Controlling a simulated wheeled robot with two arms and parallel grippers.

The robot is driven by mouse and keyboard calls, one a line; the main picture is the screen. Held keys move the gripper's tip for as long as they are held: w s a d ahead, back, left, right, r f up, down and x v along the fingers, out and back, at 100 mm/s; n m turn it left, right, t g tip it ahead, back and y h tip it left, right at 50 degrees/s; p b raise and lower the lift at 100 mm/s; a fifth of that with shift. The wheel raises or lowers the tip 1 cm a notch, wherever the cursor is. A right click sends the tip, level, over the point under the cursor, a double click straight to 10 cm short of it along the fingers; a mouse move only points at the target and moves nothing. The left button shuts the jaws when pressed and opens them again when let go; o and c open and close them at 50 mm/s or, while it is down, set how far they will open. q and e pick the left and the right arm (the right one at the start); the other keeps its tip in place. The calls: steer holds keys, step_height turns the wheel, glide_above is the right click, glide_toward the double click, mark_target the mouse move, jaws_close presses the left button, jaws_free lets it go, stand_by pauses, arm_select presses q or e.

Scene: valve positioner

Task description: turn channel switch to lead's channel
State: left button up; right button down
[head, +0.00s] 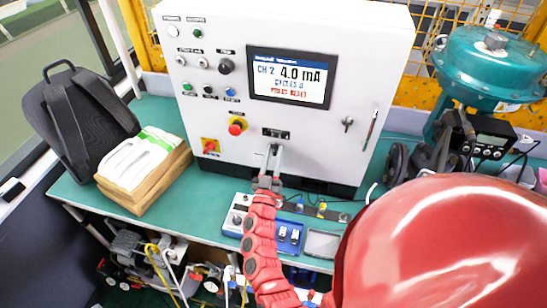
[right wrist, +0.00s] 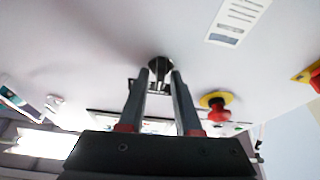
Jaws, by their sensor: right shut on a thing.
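The white cabinet (head: 190,100) stands on the bench. Its display (head: 291,77) reads "CH 2" and "4.0 mA", with smaller blue and red lines below. My right gripper (head: 274,152) is at the cabinet face below the display, under a small dark socket plate (head: 276,133). In the right wrist view its fingers are shut on a small dark knob (right wrist: 160,67), one finger on each side. I take this knob as the channel switch; its markings and pointer are hidden or too small to read. My left gripper is not in view.
A red emergency stop (head: 236,127) and a red-yellow rotary switch (head: 210,146) sit left of the gripper. A key or handle (head: 347,123) is to the right. Small instruments (head: 289,236) lie on the green bench below. A teal actuator (head: 490,65) stands at right.

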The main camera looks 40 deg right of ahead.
steer(key=m+g+b, duration=0.1)
steer(key=m, duration=0.1)
steer(key=m+g+h+b, duration=0.1)
steer(key=m+b, duration=0.1)
steer(key=m, duration=0.1)
steer(key=m+g+h+b, duration=0.1)
steer(key=m+b, duration=0.1)
steer(key=m, duration=0.1)
steer(key=shift+f, duration=0.25)
steer(key=m+g+b, duration=0.2)
steer(key=m, duration=0.1)
steer(key=shift+m+h, duration=0.3)
steer(key=shift+h, duration=0.1)
steer(key=shift+r+m+g+b, duration=0.2)
steer(key=shift+m+g+b, duration=0.7)
steer(key=shift+m, duration=0.5)
steer(key=shift+w, duration=0.1)
steer(key=c, duration=0.9)
jaws_free()
